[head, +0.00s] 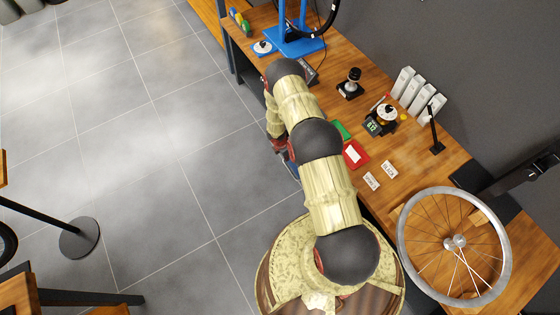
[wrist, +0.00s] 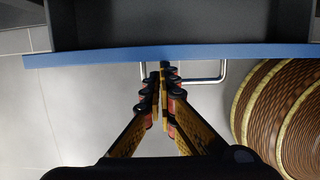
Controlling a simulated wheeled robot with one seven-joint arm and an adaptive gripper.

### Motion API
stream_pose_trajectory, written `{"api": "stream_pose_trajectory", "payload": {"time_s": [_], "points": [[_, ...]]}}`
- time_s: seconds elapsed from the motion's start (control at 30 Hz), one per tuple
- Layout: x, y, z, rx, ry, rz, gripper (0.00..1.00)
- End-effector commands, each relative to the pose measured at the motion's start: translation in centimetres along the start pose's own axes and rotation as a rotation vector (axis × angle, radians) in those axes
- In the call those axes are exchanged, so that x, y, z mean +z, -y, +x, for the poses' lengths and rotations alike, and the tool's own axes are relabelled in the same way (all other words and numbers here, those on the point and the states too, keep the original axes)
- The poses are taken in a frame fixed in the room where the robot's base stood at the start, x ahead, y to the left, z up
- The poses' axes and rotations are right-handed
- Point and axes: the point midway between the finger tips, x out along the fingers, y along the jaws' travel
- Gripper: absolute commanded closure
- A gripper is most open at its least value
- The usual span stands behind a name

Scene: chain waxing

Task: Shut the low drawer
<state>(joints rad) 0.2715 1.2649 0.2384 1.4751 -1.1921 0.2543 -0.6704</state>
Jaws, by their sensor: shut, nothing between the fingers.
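The low drawer shows in the wrist view as a blue front (wrist: 90,57) with a dark grey inside behind it, so it stands open. A silver bar handle (wrist: 222,72) sticks out from the front. My gripper (wrist: 163,70) is shut and empty, its fingertips at the blue front within the span of the handle. I cannot tell if they touch the front. In the head view a small blue piece, likely the drawer front (head: 292,170), shows beside the workbench; my arm hides most of the drawer and my gripper.
The wooden workbench (head: 408,152) carries a wheel (head: 403,258), a red tray (head: 355,154), white boxes (head: 418,90) and a blue stand (head: 297,42). My round base stands close to the bench. The grey tiled floor (head: 150,120) to the left is mostly clear.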

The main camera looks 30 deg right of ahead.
Motion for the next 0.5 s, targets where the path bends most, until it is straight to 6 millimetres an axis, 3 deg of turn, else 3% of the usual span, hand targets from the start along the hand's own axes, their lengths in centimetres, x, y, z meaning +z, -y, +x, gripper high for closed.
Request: {"api": "stream_pose_trajectory", "payload": {"time_s": [0.5], "points": [[1.00,0.02,0.25,-0.001,0.000,0.001,1.00]]}}
